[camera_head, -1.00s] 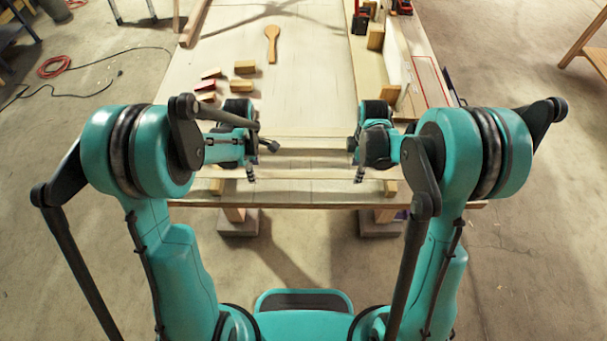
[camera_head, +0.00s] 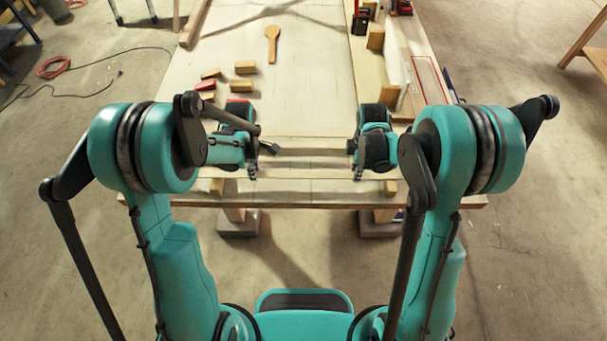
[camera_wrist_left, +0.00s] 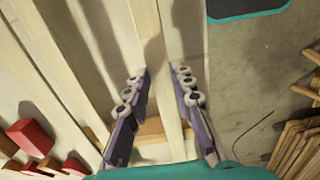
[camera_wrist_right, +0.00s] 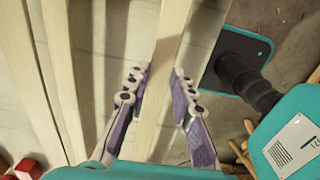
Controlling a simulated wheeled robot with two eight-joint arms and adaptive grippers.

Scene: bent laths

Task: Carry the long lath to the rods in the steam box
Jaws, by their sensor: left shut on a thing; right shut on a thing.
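A long pale lath (camera_head: 315,152) spans crosswise near the table's front edge between my two grippers. My left gripper (camera_head: 252,172) is shut on it toward its left part. In the left wrist view the lath (camera_wrist_left: 152,60) runs between the fingers (camera_wrist_left: 160,90). My right gripper (camera_head: 358,172) is shut on the same lath, which runs between its fingers in the right wrist view (camera_wrist_right: 168,60). The arms hide parts of the lath in the head view. I cannot make out for sure which thing is the steam box or its rods.
Along the right side stand a long board with a red outline (camera_head: 430,80), upright wooden blocks (camera_head: 375,38) and tools (camera_head: 360,20). The table's middle is clear.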

